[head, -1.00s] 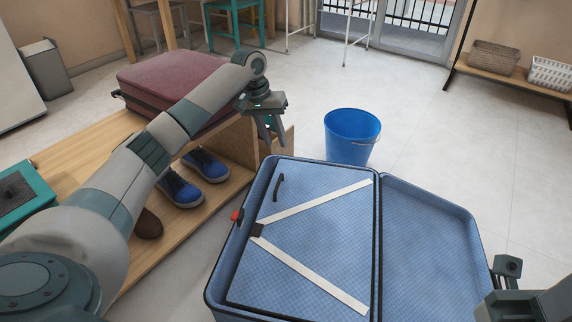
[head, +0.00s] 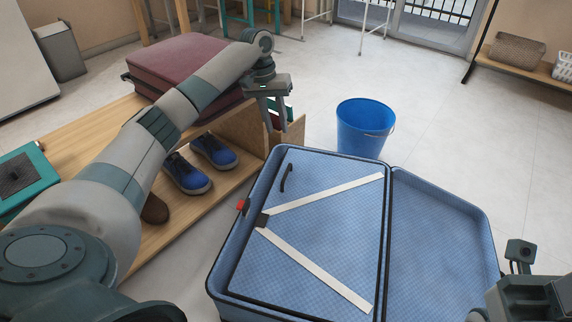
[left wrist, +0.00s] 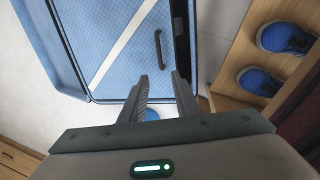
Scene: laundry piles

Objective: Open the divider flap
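The divider flap (head: 335,235) is a blue checked panel lying closed over the left half of an open blue suitcase. A small black handle (head: 286,178) stands near its far left corner. Two white straps form a V across it from a dark buckle (head: 262,220). My left gripper (head: 276,125) hangs open and empty beyond the suitcase's far left corner, apart from the handle. In the left wrist view the flap (left wrist: 130,65) and handle (left wrist: 158,48) lie ahead of the open fingers (left wrist: 161,85). My right gripper (head: 520,255) shows only partly at the lower right; its fingertips are unclear.
The suitcase's other half (head: 435,240) lies open and empty on the right. A blue bucket (head: 363,130) stands just beyond. A wooden bench (head: 95,125) on the left holds blue shoes (head: 213,150) and a maroon suitcase (head: 185,62). Floor on the right is clear.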

